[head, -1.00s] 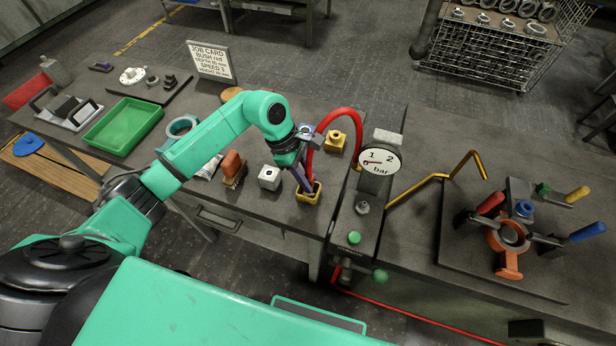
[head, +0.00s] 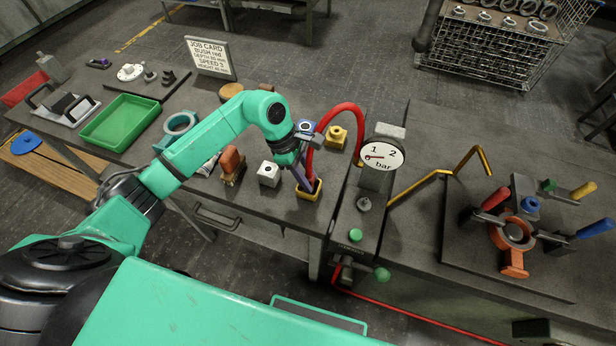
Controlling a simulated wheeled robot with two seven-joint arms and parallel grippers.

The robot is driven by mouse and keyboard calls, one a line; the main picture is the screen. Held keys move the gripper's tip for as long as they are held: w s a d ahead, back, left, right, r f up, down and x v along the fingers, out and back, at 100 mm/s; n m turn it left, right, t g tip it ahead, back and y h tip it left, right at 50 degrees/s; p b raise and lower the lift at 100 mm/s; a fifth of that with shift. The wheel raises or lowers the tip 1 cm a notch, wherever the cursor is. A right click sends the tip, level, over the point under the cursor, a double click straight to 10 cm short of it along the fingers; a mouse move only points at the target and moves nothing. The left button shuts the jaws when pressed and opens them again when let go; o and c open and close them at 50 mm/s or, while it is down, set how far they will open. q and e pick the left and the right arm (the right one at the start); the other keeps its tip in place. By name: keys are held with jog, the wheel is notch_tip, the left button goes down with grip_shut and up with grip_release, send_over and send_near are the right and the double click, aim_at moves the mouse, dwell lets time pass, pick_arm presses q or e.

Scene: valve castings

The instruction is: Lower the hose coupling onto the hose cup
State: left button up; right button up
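The red hose (head: 343,107) arches up from beside the gauge and comes down to the fingers of my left gripper (head: 306,181). The gripper points down and appears shut on the hose coupling at the hose's end. The fingers mostly hide the coupling. Directly below is the yellow hose cup (head: 308,195), a square block with a dark opening. The fingertips and hose end are at its mouth; whether the coupling touches or is seated cannot be told. My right gripper is not in view.
A white block (head: 268,174) and a brown-orange block (head: 231,163) stand left of the cup. A yellow block (head: 336,137) and a blue-topped block stand behind. The pressure gauge (head: 381,156) is on the right. A clamp fixture (head: 513,236) lies farther right.

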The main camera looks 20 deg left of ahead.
pick_arm(q)
jog(key=o, duration=0.3)
jog(key=shift+f, duration=0.1)
jog(key=shift+s+f, duration=0.1)
jog(key=shift+a+r, duration=0.2)
jog(key=shift+r, duration=0.1)
jog(key=b+v, duration=0.2)
jog(key=v, duration=1.2)
jog(key=shift+d+r, duration=0.1)
jog(key=shift+r, duration=0.05)
